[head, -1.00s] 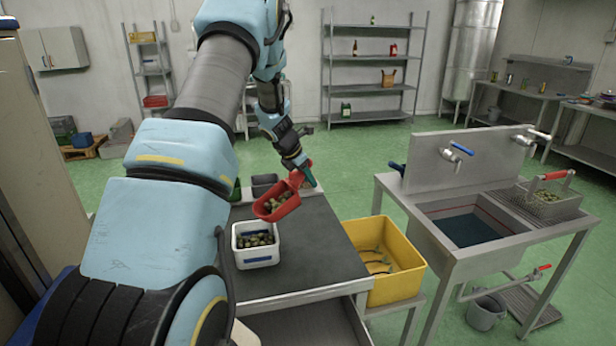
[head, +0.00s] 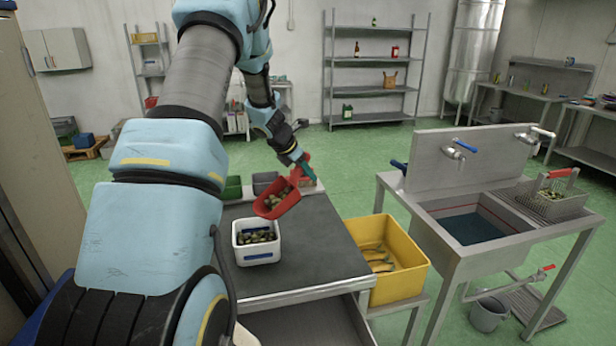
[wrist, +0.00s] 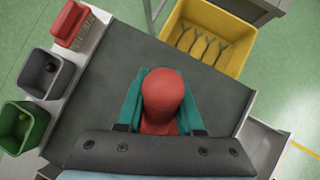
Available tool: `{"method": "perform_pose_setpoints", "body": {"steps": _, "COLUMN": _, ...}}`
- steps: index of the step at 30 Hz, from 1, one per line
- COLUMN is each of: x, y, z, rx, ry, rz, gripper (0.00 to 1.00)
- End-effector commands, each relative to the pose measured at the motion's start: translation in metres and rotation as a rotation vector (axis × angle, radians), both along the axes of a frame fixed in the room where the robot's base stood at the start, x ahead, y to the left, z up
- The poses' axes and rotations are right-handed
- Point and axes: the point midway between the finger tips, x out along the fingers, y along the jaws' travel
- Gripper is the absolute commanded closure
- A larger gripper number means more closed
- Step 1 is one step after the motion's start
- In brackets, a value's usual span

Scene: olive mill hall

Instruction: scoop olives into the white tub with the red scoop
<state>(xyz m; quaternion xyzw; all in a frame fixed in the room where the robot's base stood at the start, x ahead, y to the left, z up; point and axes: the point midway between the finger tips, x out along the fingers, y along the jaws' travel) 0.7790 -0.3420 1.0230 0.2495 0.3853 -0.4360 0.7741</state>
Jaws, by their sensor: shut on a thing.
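The red scoop (head: 287,207) holds olives (head: 279,197) and hangs above the dark table top, behind and right of the white tub. My gripper (head: 303,167) is shut on the scoop's handle; in the wrist view the teal fingers (wrist: 160,103) stand on both sides of the red handle (wrist: 163,95). The white tub (head: 259,258) stands upright on the table and has olives (head: 257,237) in it. The scoop's bowl and the tub do not show in the wrist view.
A yellow crate (head: 401,286) stands right of the table, then a sink (head: 440,200). The table's right half is clear.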

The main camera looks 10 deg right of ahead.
Motion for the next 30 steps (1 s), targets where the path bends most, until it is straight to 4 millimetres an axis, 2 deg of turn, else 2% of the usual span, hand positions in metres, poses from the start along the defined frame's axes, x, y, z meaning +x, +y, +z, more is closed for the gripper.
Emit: {"method": "perform_pose_setpoints", "body": {"steps": 30, "x": -0.002, "y": 0.005, "z": 0.010, "rx": -0.061, "ry": -0.031, "rz": -0.001, "gripper": 1.00}}
